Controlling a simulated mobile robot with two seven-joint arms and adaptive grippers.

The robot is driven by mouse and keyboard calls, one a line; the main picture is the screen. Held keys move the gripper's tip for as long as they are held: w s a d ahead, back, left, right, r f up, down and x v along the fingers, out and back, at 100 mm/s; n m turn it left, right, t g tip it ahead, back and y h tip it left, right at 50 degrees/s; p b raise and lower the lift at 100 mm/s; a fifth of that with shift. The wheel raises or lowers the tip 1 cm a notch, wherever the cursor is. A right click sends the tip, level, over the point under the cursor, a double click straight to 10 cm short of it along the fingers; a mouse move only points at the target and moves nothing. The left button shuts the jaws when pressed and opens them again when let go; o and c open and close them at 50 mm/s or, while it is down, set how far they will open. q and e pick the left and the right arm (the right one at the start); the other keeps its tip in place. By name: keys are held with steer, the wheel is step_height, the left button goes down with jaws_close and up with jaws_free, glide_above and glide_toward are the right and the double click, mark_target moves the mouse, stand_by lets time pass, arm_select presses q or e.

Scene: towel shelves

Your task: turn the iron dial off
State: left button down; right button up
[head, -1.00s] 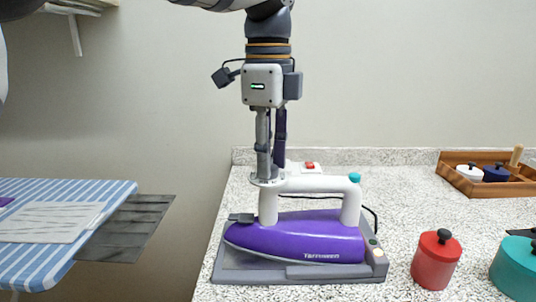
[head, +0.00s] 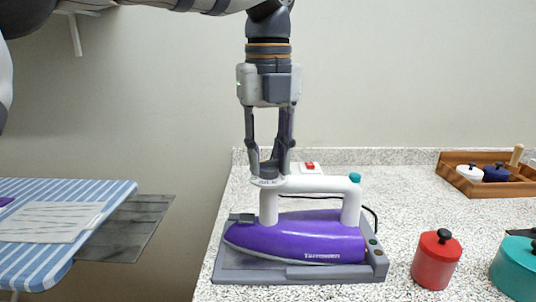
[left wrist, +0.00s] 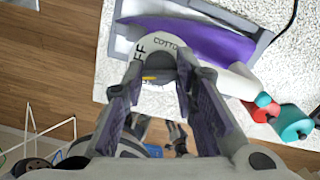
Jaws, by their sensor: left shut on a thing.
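The purple iron (head: 300,238) with a white handle (head: 312,184) rests on a grey base (head: 250,274) on the speckled counter. The dark dial (head: 268,172) is at the front top of the handle.
A red pot (head: 436,262) and a teal pot (head: 518,270) stand right of the iron. A wooden tray (head: 450,180) is at the back right. A striped ironing board (head: 120,192) is at the left. A cord runs behind the iron.

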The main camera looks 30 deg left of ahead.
arm_select(q)
steer(key=shift+m, duration=1.9)
steer(key=c, duration=1.2)
jaws_free()
steer(key=shift+c, duration=0.2)
step_height(320, 180, up, 12)
